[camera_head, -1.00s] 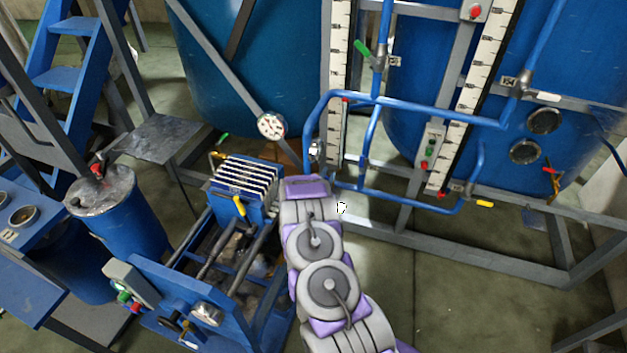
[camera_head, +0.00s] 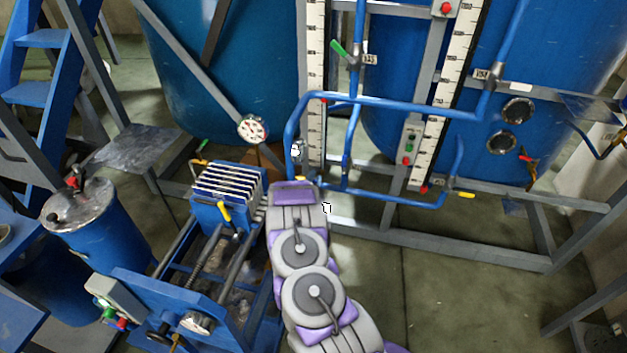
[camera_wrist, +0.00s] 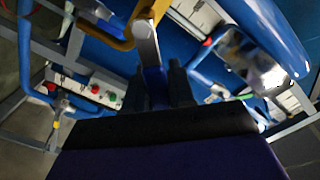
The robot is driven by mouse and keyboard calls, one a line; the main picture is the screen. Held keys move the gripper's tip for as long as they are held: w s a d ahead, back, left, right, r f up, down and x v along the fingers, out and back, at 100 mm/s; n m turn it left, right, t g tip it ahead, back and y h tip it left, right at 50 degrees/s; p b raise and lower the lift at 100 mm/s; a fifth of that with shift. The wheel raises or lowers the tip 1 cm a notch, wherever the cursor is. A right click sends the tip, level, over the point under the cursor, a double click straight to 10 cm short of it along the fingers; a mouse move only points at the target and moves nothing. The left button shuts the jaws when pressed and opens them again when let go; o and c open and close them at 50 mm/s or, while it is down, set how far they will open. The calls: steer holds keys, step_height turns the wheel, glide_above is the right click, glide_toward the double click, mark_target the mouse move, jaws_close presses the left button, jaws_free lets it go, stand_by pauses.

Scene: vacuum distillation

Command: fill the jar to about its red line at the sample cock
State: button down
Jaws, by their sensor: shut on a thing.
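My gripper (camera_wrist: 158,76) shows in the wrist view as two dark fingers. The grey metal part of a yellow-handled lever (camera_wrist: 146,42) reaches to the fingertips, and the jaws appear shut on it. In the head view my forearm hides the gripper; a small bit of yellow (camera_head: 300,179) shows just past my wrist, by the blue pipe. A small pale thing with a dark outline (camera_head: 327,208) shows right of my wrist; I cannot tell if it is the jar. The jar's red line and any liquid level are not visible.
Blue pipes (camera_head: 400,103) and scale boards (camera_head: 430,150) stand in front of the blue tanks. A filter press (camera_head: 228,195) stands close on the left of my arm. A button box (camera_head: 410,146) is to the right. Bare floor (camera_head: 440,290) lies at lower right.

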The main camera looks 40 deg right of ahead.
steer(key=c, duration=1)
jaws_free()
steer(key=shift+c, duration=0.2)
steer(key=p+v, duration=0.2)
steer(key=v, duration=1.5)
steer(key=shift+p, duration=0.3)
steer(key=shift+s+a+f, duration=0.15)
